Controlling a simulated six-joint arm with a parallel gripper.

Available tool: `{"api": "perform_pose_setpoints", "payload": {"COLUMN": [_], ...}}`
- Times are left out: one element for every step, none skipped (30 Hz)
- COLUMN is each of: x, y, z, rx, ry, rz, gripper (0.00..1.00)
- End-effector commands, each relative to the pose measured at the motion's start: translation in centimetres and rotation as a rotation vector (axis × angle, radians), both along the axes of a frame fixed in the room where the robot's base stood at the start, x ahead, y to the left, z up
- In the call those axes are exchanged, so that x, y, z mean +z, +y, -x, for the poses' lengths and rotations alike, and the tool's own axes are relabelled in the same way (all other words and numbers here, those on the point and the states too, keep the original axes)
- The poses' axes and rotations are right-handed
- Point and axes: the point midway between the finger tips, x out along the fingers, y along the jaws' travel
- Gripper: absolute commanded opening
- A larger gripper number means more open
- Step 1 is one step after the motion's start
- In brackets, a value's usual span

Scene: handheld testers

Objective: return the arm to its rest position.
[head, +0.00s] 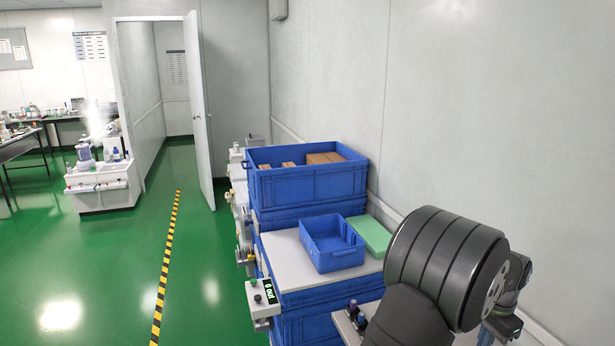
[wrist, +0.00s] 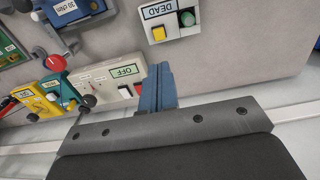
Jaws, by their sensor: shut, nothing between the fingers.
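My gripper (wrist: 158,72) shows in the wrist view as two blue fingers pressed together, with nothing between them. It is over or in front of a grey surface with devices on it; I cannot tell whether it touches anything. My arm fills the lower right of the head view, and the fingers cannot be made out there. In the wrist view, a pale box labelled OFF (wrist: 112,82) is just left of the fingers. A box labelled DEAD (wrist: 168,20), with yellow and green buttons, is above them. A yellow and teal device with a red knob (wrist: 56,63) is farther left.
In the head view, a blue tray (head: 346,259) and a green block (head: 370,234) lie on a light top over stacked blue crates. A large blue crate (head: 305,188) behind holds brown boxes. A tester with a display (head: 260,307) sits at the front. A wall stands close on the right.

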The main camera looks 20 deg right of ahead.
Motion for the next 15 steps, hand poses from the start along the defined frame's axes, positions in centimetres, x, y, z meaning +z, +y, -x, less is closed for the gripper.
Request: {"api": "perform_pose_setpoints", "payload": {"x": [-1.2,-1.8,-2.6,-3.2,-3.8,-4.6,-4.1,-3.1,-2.3,-1.8,-1.3,-0.7,-0.3,0.1,0.6], "y": [0.1,0.1,0.1,0.1,0.1,0.1,0.0,-0.1,-0.1,-0.1,0.0,0.0,0.0,0.0,0.0], "z": [0.1,0.0,0.1,0.0,0.0,0.1,0.0,0.0,0.0,0.0,0.0,0.0,0.0,0.0,0.0], "rx": [-0.001,-0.001,-0.001,-0.001,-0.002,-0.002,-0.002,-0.002,-0.002,-0.002,-0.003,-0.003,-0.003,-0.003,-0.003], "ry": [0.002,0.001,0.002,0.001,0.001,0.001,-0.001,-0.002,-0.003,-0.002,-0.002,-0.002,-0.002,-0.001,-0.002], "rz": [-0.006,-0.005,-0.005,-0.005,-0.005,-0.005,0.001,0.003,0.004,0.003,0.002,0.002,0.001,0.000,0.001], "gripper": [0.00,0.00,0.00,0.00,0.00,0.00,0.00,0.00,0.00,0.00,0.00,0.00,0.00,0.00,0.00]}}
